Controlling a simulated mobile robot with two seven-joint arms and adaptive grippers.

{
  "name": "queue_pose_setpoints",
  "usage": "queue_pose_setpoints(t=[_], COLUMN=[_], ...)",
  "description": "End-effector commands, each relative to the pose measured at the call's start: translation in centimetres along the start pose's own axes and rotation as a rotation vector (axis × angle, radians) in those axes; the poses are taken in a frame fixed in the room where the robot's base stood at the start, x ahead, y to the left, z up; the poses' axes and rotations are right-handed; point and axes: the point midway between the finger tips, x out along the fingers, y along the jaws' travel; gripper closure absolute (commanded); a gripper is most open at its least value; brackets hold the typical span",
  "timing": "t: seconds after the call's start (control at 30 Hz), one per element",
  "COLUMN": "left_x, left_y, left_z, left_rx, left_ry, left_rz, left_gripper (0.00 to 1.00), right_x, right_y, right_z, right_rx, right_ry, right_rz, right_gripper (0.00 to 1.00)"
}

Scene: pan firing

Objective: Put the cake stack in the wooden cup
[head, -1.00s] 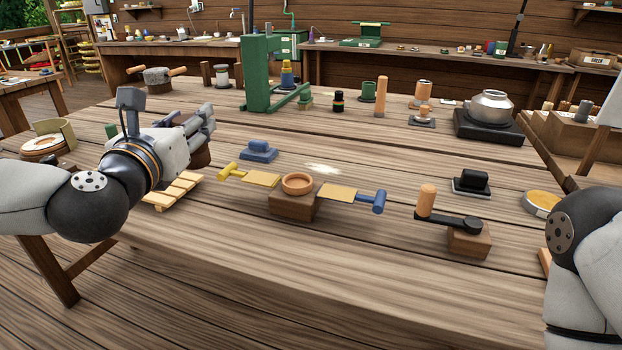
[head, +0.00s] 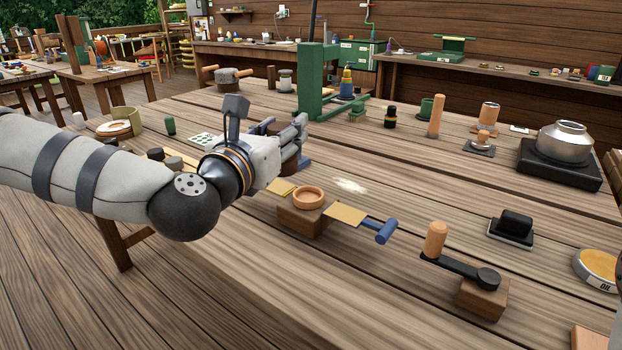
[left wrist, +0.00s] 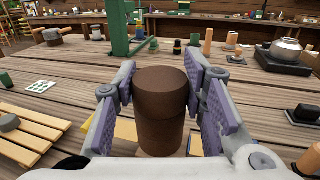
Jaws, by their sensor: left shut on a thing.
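My left gripper (head: 297,140) is shut on the cake stack, a dark brown two-tier cylinder (left wrist: 160,115) held upright between the purple-grey finger pads. In the head view the stack shows only partly behind the fingers (head: 289,163). The wooden cup (head: 308,198) is a small, round, orange-brown bowl on a dark wooden block. The gripper and stack are above and slightly left of the cup, apart from it in the picture. In the left wrist view the stack hides the cup.
Yellow plates flank the cup; a blue-handled one (head: 346,214) is on its right. A black crank with a wooden knob (head: 435,240) stands further right. A green press (head: 318,80) stands behind. A slatted wooden rack (left wrist: 30,130) lies left.

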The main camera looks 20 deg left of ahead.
Motion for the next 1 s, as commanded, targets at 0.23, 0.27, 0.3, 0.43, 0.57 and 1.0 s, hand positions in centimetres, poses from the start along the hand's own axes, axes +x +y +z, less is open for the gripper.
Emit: queue_pose_setpoints(t=[0.23,0.27,0.3,0.43,0.57,1.0], left_x=[6.5,7.0,7.4,8.2,8.9,8.8], left_y=[-0.8,-0.8,-0.9,-0.9,-1.0,-1.0], left_z=[-5.6,-6.1,-6.6,-7.3,-9.2,-11.2], left_rx=[0.001,0.0,0.0,0.0,0.001,-0.001], left_ry=[0.011,0.011,0.01,0.004,0.007,0.001], left_rz=[-0.001,-0.001,-0.001,-0.001,0.0,-0.001], left_gripper=[0.95,0.95,0.95,0.95,0.95,0.95], right_x=[1.1,1.3,1.5,1.7,2.1,2.5], right_y=[0.1,0.1,0.1,0.1,0.1,0.1], right_z=[0.9,1.1,1.2,1.4,1.7,2.0], right_rx=[0.001,0.001,0.001,0.001,0.001,0.001], right_ry=[-0.04,-0.047,-0.053,-0.061,-0.074,-0.086], right_rz=[0.002,0.002,0.002,0.003,0.003,0.004], right_gripper=[0.6,0.6,0.6,0.6,0.6,0.6])
